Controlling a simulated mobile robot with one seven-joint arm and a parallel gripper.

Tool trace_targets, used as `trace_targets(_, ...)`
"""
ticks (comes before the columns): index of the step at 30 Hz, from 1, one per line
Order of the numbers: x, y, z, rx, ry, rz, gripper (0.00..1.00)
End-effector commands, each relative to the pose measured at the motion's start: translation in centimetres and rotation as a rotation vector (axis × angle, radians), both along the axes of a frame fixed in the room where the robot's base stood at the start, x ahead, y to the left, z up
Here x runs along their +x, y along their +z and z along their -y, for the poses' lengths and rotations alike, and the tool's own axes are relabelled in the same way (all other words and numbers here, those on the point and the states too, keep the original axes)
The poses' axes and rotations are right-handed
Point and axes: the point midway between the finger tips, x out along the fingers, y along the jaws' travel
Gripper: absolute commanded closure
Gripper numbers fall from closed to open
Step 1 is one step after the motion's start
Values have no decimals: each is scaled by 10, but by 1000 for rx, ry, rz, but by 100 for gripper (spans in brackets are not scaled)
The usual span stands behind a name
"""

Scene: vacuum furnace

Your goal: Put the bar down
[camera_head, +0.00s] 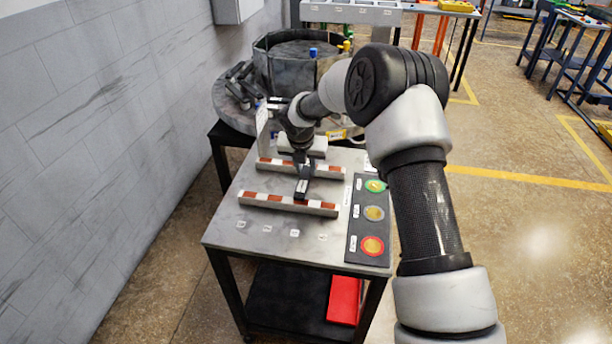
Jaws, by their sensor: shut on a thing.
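My gripper (304,165) is over the metal-topped table (226,228), pointing down. It is shut on a dark grey bar (302,187) with a pale mark at its near end. The bar points toward the camera, crossing the two red-and-white striped rails. Its near end overlaps the front rail (270,202) in the picture, right of that rail's middle. Its far part is hidden by my gripper over the back rail (330,171). I cannot tell whether the bar touches the rails or hangs just above them.
A black panel with green, yellow and red round pads (372,246) lies at the table's right edge. Small white labels lie before the front rail. Behind stands a round grey vessel (290,68), with dark bars (238,82) on its ledge. A wall is at left.

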Motion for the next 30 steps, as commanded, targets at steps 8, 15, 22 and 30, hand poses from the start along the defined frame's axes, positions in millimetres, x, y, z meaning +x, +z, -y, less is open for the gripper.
trace_targets(8,0,-29,0,0,-1,0,100)
trace_targets(15,0,-31,0,0,-1,-1,100)
trace_targets(22,-1,-32,0,0,-1,-2,57)
trace_targets(30,0,-27,0,0,-2,-1,57)
